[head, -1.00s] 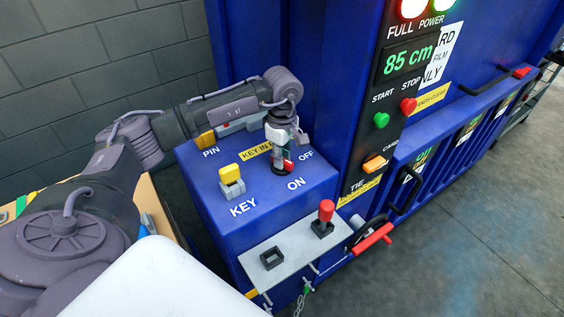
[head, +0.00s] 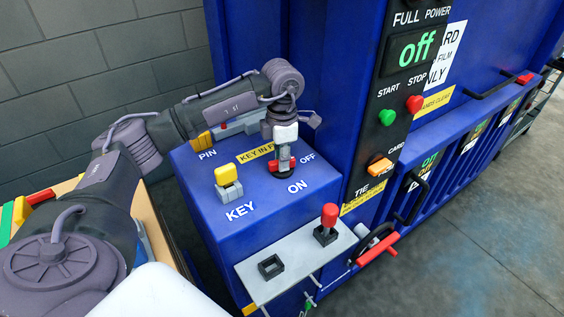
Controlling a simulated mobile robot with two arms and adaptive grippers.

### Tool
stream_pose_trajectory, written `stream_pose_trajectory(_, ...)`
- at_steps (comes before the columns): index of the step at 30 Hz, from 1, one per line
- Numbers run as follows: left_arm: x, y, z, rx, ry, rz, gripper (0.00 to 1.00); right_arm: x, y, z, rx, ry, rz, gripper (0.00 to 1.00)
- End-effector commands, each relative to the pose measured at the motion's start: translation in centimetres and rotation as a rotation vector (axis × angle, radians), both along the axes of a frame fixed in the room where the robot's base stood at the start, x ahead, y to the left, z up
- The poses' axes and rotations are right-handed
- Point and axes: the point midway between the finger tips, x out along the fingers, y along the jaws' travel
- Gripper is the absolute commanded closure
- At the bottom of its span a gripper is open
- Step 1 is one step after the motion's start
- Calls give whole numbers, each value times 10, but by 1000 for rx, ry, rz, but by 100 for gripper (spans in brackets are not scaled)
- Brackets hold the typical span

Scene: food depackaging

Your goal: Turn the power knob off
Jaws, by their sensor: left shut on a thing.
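The power knob (head: 273,165), a red handle on a dark round base, sits on top of the blue control box (head: 215,188) between the ON and OFF labels. My left gripper (head: 283,160) points straight down over it and is shut on it, hiding part of the knob. The display (head: 413,48) on the machine's panel reads "off". My right gripper is not in the head view.
A yellow key (head: 227,176) stands in the box top, left of the knob. A red-topped lever (head: 329,215) stands on the grey plate (head: 262,294) below. The green start button (head: 387,117) and red stop button (head: 414,104) are on the panel.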

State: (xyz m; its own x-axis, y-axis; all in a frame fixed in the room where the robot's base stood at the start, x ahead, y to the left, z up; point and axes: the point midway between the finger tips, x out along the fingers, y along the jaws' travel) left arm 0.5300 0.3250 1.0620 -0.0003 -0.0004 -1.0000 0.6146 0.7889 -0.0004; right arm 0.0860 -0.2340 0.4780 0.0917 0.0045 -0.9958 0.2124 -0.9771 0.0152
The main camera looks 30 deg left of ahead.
Motion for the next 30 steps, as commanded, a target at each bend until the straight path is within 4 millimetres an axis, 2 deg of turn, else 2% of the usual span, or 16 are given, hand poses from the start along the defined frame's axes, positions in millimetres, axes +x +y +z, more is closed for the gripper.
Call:
stream_pose_trajectory(12,0,1,1,1,-2,236,100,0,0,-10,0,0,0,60)
stream_pose_trajectory(30,1,1,2,0,-3,289,100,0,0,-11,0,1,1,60)
